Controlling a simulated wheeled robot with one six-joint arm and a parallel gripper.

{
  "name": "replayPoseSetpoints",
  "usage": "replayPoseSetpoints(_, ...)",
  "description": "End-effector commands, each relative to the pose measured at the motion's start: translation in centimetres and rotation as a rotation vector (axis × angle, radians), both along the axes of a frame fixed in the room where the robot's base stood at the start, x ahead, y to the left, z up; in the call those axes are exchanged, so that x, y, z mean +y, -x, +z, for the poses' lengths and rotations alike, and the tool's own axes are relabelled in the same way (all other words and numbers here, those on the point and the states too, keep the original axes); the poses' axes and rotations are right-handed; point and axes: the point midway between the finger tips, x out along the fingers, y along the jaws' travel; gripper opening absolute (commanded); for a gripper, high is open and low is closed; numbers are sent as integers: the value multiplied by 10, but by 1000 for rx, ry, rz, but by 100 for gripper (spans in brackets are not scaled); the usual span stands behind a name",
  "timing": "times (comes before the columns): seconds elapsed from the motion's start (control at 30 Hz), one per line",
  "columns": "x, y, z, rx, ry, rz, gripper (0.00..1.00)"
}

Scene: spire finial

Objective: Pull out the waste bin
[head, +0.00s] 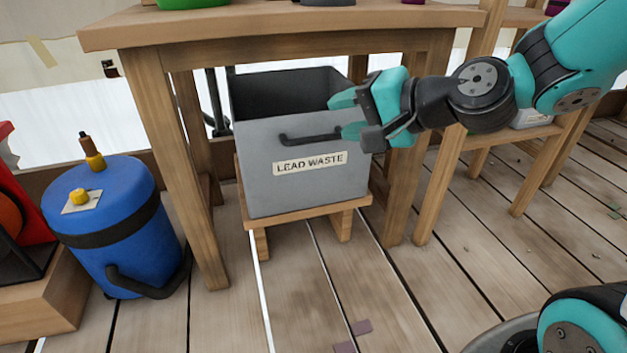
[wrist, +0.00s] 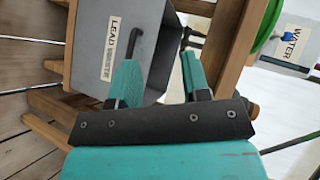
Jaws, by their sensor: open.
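The waste bin (head: 258,185) is a grey open-topped box labelled "LEAD WASTE", standing on a low wooden stand (head: 300,212) under the wooden table. Its dark bar handle (head: 300,138) is on the front face above the label. My gripper (head: 345,115) is open at the bin's upper right front corner, to the right of the handle's middle. One finger overlaps the rim and the other the front face in the head view; contact cannot be told. In the wrist view the bin (wrist: 90,50) and handle (wrist: 134,42) lie just beyond my open fingers (wrist: 160,80).
The wooden table (head: 150,32) spans above the bin, with legs on both sides. A blue drum (head: 115,215) with a black band stands at left beside a red object (head: 15,190). The plank floor (head: 310,300) before the bin is mostly clear. A container labelled "WATER" (wrist: 290,42) shows in the wrist view.

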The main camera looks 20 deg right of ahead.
Motion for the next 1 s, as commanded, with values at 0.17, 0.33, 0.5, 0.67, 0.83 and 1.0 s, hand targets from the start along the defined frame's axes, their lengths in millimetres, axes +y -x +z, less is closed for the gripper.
replayPoseSetpoints(0.17,-33,-25,-83,-19,-165,-188,43)
replayPoseSetpoints(0.33,-58,-38,-114,-40,-280,-310,43)
replayPoseSetpoints(0.5,-69,-44,-123,-49,-330,-363,43)
replayPoseSetpoints(0.67,-66,-55,-120,-48,-339,-368,43)
replayPoseSetpoints(0.83,-53,-83,-124,-46,-336,-363,43)
replayPoseSetpoints(1.0,-37,-119,-131,-47,-334,-363,43)
